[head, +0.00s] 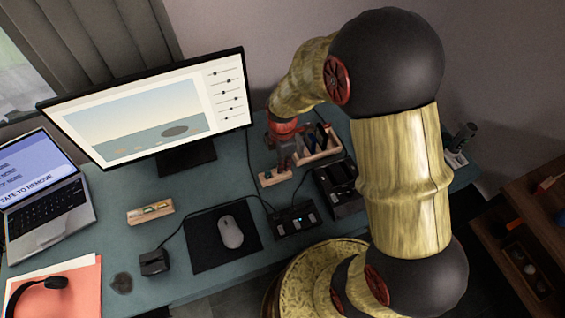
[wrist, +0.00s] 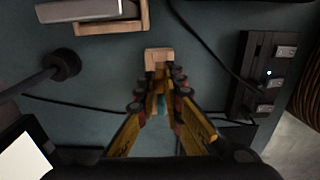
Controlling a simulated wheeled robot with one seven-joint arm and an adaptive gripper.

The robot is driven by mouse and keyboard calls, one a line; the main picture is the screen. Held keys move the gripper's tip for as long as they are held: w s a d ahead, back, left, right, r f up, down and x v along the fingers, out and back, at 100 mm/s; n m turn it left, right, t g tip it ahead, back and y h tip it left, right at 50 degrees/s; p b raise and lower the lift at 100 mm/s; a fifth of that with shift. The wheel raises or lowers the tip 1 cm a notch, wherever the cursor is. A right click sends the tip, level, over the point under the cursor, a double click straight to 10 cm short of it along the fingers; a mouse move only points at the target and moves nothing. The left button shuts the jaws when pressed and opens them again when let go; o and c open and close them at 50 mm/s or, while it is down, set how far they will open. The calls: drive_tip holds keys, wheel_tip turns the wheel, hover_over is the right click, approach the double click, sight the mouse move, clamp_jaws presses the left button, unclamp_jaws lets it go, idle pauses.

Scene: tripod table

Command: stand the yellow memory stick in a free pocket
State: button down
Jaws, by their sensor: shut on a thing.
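My gripper (wrist: 158,88) is shut, with its fingertips over a small wooden block (wrist: 158,54). The same wooden block (head: 275,177) shows in the head view, below my gripper (head: 283,158). The yellow memory stick appears to be between the fingers, but they hide most of it, and I cannot tell whether it is in a pocket or above the block. A patch of teal shows between the fingers in the wrist view. A small wooden tray (head: 135,219) at the left holds small pieces, one yellowish; what they are is too small to tell.
A wooden box (head: 322,155) with upright things stands behind the block. A dark powered device (head: 294,219) and a black stand (head: 338,190) are close to its right. Cables run by the block. The monitor (head: 155,110), mouse (head: 231,232) and laptop (head: 48,185) are further left.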

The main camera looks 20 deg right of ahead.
drive_tip(key=shift+f+b, duration=0.5)
drive_tip(key=shift+f, duration=0.6)
drive_tip(key=c, duration=1.8)
unclamp_jaws()
drive_tip(key=shift+c, duration=0.2)
wheel_tip(320, 180, up, 12)
